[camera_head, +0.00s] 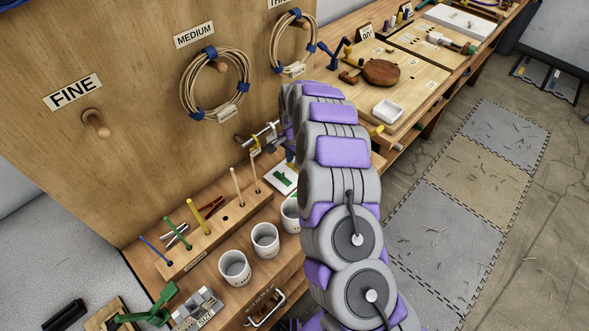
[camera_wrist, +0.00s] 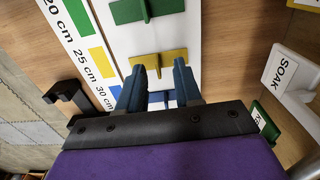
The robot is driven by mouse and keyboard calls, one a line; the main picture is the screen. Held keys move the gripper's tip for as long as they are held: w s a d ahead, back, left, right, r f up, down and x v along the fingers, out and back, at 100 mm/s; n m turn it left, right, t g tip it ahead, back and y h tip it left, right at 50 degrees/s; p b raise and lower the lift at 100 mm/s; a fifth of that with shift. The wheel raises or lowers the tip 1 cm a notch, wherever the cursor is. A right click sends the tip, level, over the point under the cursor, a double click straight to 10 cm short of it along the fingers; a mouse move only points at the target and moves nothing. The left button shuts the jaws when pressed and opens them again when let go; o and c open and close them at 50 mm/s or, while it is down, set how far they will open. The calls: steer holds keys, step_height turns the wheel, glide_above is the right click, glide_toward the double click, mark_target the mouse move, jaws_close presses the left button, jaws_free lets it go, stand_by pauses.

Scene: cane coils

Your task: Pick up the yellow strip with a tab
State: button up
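The yellow strip (camera_wrist: 144,59) lies on a white board (camera_wrist: 118,47) in the wrist view, with an upright tab near its middle. My gripper (camera_wrist: 159,66) is open. Its two dark blue fingers overlap the strip's lower edge in the picture, with the tab showing in the gap between them. I cannot tell how far above the strip the fingertips are. A green strip with a tab (camera_wrist: 125,11) lies beyond it on the same board. A blue piece (camera_wrist: 162,97) shows between the fingers, partly hidden.
A label strip (camera_wrist: 78,48) reads 20, 25 and 30 cm beside green, yellow and blue blocks. A black bracket (camera_wrist: 68,96) stands at left and a white SOAK sign (camera_wrist: 285,74) at right. White cups (camera_head: 265,240) and a peg rack (camera_head: 213,232) stand on the bench.

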steer(key=shift+f, duration=0.45)
steer(key=shift+c, duration=0.5)
jaws_close()
